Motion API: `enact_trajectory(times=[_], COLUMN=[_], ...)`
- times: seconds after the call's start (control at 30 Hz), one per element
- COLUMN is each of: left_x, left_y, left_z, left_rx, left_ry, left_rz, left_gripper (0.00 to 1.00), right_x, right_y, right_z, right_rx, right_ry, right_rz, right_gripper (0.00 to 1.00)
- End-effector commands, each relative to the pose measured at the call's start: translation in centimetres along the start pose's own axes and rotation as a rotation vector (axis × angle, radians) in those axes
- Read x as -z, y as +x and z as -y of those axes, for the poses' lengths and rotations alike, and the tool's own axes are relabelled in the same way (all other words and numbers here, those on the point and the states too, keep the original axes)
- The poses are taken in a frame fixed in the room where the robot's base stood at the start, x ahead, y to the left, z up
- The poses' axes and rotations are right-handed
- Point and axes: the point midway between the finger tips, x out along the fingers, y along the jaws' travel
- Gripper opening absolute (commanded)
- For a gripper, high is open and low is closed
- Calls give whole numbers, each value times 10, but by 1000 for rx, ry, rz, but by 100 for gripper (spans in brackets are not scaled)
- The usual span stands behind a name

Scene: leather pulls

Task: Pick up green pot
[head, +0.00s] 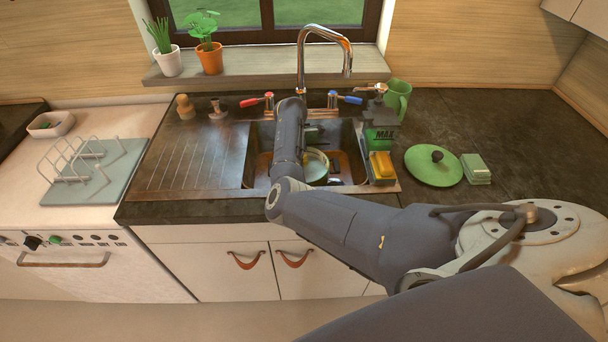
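A round pot (316,166) with a green rim and pale inside sits in the sink (345,148), partly hidden behind my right arm. Its green lid (433,166) with a dark knob lies apart on the counter to the right of the sink. My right arm comes in from the right and its forearm reaches over the sink, just left of the pot. The fingers of my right gripper are hidden behind the forearm, so I cannot tell whether they touch the pot. My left gripper is not in view.
A chrome faucet (301,62) with red and blue handles stands behind the sink. A soap bottle (380,128), yellow sponge (382,166), green mug (398,97) and green-and-white block (475,168) are at the right. A dish rack (75,165) stands left. The far-right counter is clear.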

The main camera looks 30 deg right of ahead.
Motion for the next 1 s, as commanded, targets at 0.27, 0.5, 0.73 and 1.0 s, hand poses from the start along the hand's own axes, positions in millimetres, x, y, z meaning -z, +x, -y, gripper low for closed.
enact_trajectory(times=[0.27, 0.5, 0.73, 1.0], left_x=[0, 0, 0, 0], left_y=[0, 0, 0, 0], left_z=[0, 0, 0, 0], left_rx=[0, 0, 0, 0], left_ry=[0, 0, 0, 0], left_rz=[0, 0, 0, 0], left_gripper=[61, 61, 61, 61], right_x=[0, 0, 0, -1], right_y=[0, -2, -2, -6], right_z=[0, -2, -1, -1], right_rx=[0, -4, -2, -2], right_ry=[0, 1, 0, 0], right_rz=[0, 1, 1, 2], right_gripper=[0, 0, 0, 0])
